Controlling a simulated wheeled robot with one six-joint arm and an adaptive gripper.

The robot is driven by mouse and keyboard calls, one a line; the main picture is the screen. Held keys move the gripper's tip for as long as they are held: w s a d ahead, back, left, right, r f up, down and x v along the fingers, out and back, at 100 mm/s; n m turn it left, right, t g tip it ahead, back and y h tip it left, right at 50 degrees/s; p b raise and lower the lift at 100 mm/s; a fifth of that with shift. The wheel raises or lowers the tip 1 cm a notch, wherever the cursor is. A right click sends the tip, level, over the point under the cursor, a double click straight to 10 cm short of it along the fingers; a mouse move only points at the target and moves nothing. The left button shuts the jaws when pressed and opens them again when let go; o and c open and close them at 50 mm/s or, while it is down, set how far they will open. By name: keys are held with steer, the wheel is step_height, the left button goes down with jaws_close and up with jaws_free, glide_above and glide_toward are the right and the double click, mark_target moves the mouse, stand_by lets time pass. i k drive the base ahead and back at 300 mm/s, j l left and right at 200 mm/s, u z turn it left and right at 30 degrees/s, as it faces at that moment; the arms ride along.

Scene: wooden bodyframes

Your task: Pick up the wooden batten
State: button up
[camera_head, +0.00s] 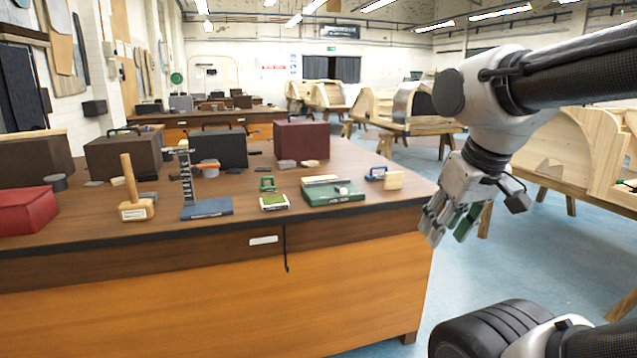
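I cannot single out the wooden batten with certainty. A short pale strip (320,179) lies on a green box (334,196) near the front right of the workbench (200,265). A small pale wooden block (393,180) stands to its right, beside a blue tool (376,173). A wooden mallet (135,209) stands head down at the front left, handle up. My gripper (449,229) hangs off the bench's right end, pointing down. Its fingers look apart, with nothing seen between them. It touches none of these things.
A blue-based upright stand (207,208) is right of the mallet. A red case (25,212) and dark boxes line the left and back. A dark red box (301,140) stands behind the green one.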

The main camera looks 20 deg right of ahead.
mark_target(320, 178)
steer(key=i+l, duration=0.25)
steer(key=i, duration=0.25)
steer(key=i+l, duration=0.25)
steer(key=i, duration=0.3)
steer(key=i+l, duration=0.2)
steer(key=i, duration=0.3)
steer(key=i+l, duration=0.25)
steer(key=i, duration=0.3)
